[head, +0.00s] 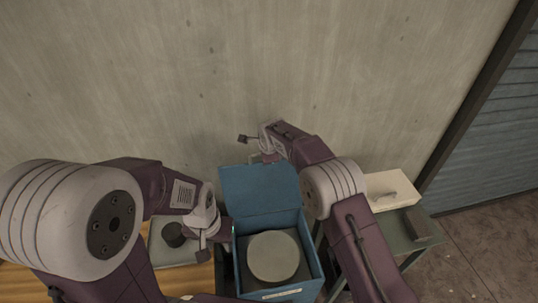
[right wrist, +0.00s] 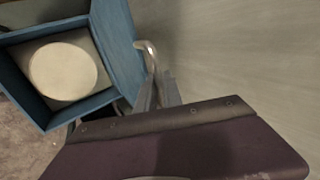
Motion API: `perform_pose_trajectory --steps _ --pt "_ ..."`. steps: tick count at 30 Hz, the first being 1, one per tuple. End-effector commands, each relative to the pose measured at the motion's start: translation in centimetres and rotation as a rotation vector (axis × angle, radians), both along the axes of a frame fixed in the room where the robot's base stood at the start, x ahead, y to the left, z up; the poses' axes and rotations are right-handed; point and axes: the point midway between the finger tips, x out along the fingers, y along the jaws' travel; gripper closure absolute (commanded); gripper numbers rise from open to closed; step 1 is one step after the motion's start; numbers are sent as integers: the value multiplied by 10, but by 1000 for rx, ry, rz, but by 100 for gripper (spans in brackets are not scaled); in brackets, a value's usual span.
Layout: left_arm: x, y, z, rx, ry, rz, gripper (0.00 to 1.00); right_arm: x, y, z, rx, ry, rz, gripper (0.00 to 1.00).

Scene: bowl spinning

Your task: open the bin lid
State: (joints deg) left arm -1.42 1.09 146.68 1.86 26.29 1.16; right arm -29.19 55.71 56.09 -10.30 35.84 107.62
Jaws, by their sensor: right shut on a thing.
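The blue bin (head: 240,262) stands in the middle of the head view. Its blue lid (head: 260,192) is raised at the back, and the inside shows. The lid also shows in the right wrist view (right wrist: 118,40). My right gripper (head: 262,158) is at the lid's top edge, mostly hidden by its own arm. In the right wrist view its fingers (right wrist: 157,90) are shut on the curved metal lid handle (right wrist: 150,55). My left gripper (head: 226,230) is beside the bin's left wall, and its finger gap is not clear.
A pale round disc (head: 273,257) lies inside the bin. A light tray (head: 180,252) with a dark round object (head: 174,234) is on the wooden table at left. A cream box (head: 392,188) is on a grey-green stand (head: 398,235) at right. A wall rises behind.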

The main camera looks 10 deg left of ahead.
Motion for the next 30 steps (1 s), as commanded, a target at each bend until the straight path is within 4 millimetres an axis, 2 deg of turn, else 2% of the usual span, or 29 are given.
perform_pose_trajectory --steps 13,15,16,26,30 --pt "0 0 -1 0 0 0 64 -1 -1 -4 -7 7 1 100" --pt "0 0 -1 0 0 0 64 -1 -1 -3 -6 6 1 75" --pt "0 0 -1 0 0 0 64 -1 -1 -3 -6 6 1 67" --pt "0 0 -2 0 0 0 64 -2 -1 -3 -4 6 0 67" --pt "0 0 -17 0 0 0 64 -11 -3 11 -1 2 -1 67"
